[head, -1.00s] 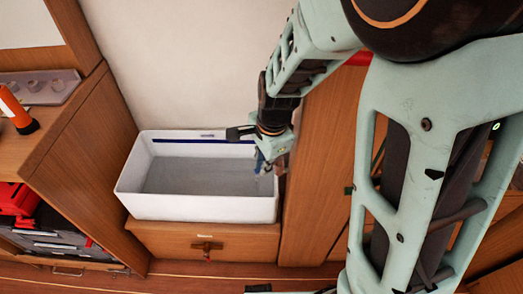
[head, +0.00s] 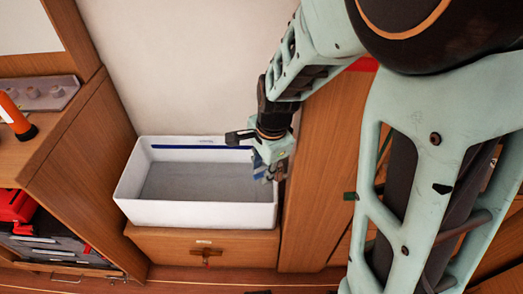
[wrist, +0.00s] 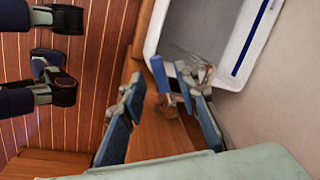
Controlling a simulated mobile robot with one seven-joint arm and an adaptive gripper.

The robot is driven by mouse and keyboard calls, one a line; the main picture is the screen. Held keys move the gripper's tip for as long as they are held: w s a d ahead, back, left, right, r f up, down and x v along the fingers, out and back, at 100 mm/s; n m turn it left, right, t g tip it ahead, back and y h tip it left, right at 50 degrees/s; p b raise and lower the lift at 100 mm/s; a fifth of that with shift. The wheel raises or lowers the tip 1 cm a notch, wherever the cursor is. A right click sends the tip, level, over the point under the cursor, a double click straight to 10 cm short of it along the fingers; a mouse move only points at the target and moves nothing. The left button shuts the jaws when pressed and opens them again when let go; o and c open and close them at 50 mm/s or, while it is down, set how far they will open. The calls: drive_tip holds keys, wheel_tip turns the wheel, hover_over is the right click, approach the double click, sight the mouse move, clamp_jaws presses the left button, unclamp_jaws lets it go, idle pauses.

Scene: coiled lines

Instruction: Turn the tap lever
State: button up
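The tap shows in the wrist view, with a blue lever (wrist: 158,72) and a copper-coloured body (wrist: 170,104) beside the corner of the white basin (wrist: 165,30). My gripper (wrist: 160,80) is open, one blue-padded finger to each side of the tap in the picture. I cannot tell whether a finger touches the lever. In the head view my gripper (head: 268,170) is at the right end of the white basin (head: 195,214), and it hides most of the tap.
The basin stands on a wooden cabinet (head: 165,245) with a brass-coloured latch (head: 206,254). A wooden panel (head: 315,190) rises close to the right of my gripper. A shelf at left holds an orange torch (head: 12,115). The basin's inside is clear.

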wheel_tip(320, 180, up, 7)
drive_tip(key=s, duration=0.1)
drive_tip(key=shift+d, duration=0.3)
drive_tip(key=shift+f, duration=0.1)
